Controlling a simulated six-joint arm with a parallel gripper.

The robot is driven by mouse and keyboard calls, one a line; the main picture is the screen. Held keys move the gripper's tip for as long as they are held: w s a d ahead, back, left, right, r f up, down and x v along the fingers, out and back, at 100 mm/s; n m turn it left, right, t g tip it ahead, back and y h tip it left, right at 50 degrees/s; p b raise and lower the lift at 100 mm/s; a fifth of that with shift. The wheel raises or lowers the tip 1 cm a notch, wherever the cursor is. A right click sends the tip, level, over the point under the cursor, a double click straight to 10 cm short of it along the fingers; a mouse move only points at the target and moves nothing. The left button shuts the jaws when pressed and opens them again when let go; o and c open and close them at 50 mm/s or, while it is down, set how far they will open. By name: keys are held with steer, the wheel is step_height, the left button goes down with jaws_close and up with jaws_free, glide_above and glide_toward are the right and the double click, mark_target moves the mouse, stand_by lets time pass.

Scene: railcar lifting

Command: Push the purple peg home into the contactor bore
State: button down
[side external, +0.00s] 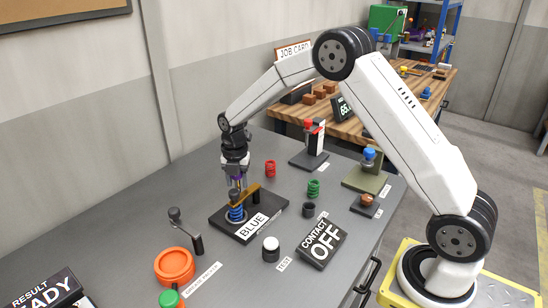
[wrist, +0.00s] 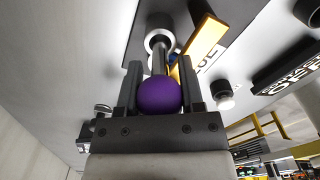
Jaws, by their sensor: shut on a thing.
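The purple peg (wrist: 159,96) has a round purple knob and a grey shaft in the wrist view. Its knob sits between the two fingers of my gripper (wrist: 160,76), which is shut on it. The peg's shaft reaches toward a pale ring (wrist: 160,40) in the wrist view. I cannot tell how deep the shaft sits in any bore; the fingers and base parts hide this in the side view.
A brass-coloured bar (side external: 246,194) stands close beside the spring.

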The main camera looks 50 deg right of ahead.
steer(key=shift+f, duration=0.35)
steer(key=shift+c, duration=0.7)
jaws_free()
steer(key=shift+s+f, duration=0.1)
steer(key=shift+f, duration=0.05)
steer(key=shift+r, duration=4.1)
steer(key=shift+s+a+m, duration=0.3)
steer(key=shift+s+m, duration=0.3)
steer(key=shift+m, duration=0.3)
steer(key=s+a+f+m+t, duration=0.1)
steer(key=s+a+m, duration=0.1)
steer(key=s+m, duration=0.9)
steer(key=s+a+f+m+t, duration=0.1)
steer(key=s+a+f+m, duration=0.1)
steer(key=s+m, duration=0.9)
steer(key=shift+t, duration=0.3)
